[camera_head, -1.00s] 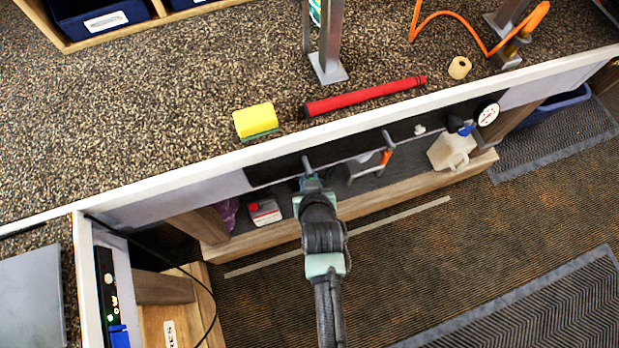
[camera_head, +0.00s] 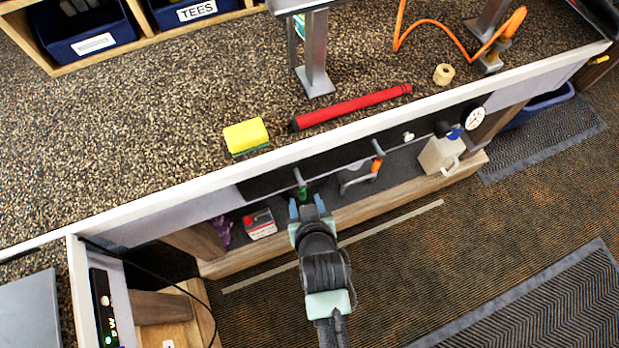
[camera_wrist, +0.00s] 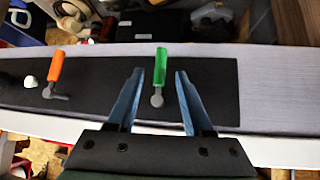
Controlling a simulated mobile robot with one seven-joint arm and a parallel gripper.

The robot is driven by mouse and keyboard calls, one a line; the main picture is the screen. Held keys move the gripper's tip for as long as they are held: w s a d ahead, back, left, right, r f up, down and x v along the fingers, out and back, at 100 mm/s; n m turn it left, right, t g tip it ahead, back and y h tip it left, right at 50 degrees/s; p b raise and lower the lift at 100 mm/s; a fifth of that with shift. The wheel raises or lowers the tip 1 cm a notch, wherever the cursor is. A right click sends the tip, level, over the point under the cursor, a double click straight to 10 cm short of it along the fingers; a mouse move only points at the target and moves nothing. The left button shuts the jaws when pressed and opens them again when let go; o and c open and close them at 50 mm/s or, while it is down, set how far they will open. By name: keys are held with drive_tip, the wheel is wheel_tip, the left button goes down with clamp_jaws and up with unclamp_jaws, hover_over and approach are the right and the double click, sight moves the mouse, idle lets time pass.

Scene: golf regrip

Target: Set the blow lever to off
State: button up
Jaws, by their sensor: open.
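Two levers are on the black panel under the counter: one with a green handle (camera_head: 302,190) and one with an orange handle (camera_head: 377,166). No readable label shows which is the blow lever. In the wrist view, the green handle (camera_wrist: 160,66) stands nearly straight along the fingers. The orange handle (camera_wrist: 56,64) is off to the left, slightly tilted, with its grey stem bent sideways. My gripper (camera_head: 306,206) is open with blue fingers, in front of the green lever. In the wrist view, the green lever appears between the open fingertips (camera_wrist: 159,74), touching neither.
The white counter edge (camera_head: 240,178) runs above the panel. A pressure gauge (camera_head: 474,118) and a whitish jug (camera_head: 440,153) are to the right. A red-capped container (camera_head: 260,224) stands on the lower shelf, left of my gripper. The floor in front is clear.

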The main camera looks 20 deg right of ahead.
drive_tip(key=v, duration=0.7)
drive_tip(key=shift+s, duration=0.1)
